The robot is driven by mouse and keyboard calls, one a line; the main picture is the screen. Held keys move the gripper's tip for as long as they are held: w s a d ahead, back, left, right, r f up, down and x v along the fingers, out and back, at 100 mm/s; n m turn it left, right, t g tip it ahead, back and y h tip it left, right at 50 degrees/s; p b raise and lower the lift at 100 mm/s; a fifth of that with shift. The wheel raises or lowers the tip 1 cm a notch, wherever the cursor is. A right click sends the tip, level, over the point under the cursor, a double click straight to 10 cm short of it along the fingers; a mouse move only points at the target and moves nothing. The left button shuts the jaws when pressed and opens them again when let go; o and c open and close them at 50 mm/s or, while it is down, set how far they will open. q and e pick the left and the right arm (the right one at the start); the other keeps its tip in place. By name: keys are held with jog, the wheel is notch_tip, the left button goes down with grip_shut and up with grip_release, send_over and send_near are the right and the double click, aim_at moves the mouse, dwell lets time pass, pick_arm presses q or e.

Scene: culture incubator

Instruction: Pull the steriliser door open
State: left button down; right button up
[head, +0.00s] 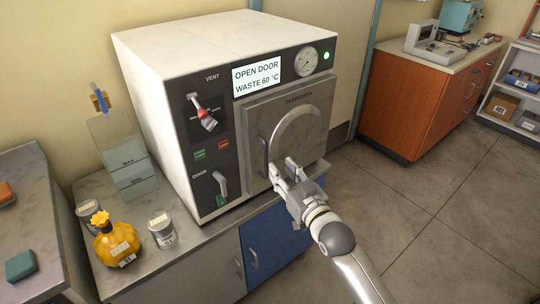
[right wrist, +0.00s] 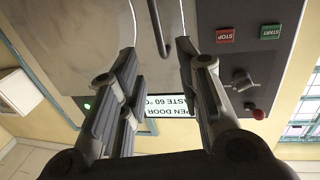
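The steriliser (head: 190,60) is a white box with a dark front panel, standing on a counter. Its square grey metal door (head: 310,110) has a round raised ring and looks shut. The dark vertical door handle (head: 263,157) is at the door's left edge. My right gripper (head: 283,165) is just to the right of the handle's lower end, in front of the door. In the right wrist view, which is upside down, its two fingers are apart, and the handle (right wrist: 160,30) shows in the gap between them. I cannot tell whether they touch it. My left gripper is not in view.
The display (head: 257,76) reads "OPEN DOOR, WASTE 60 °C". The floor at right is clear.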

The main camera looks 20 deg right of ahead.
aim_at(266, 152)
jog(key=w, duration=0.3)
jog(key=w+a, duration=0.1)
jog(key=w, duration=0.3)
jog(key=w+p, duration=0.1)
jog(key=w, duration=0.2)
jog(key=shift+w+a+f, duration=0.1)
jog(key=shift+w+a, duration=0.1)
jog(key=shift+a, duration=0.15)
jog(key=shift+c, duration=0.5)
grip_shut()
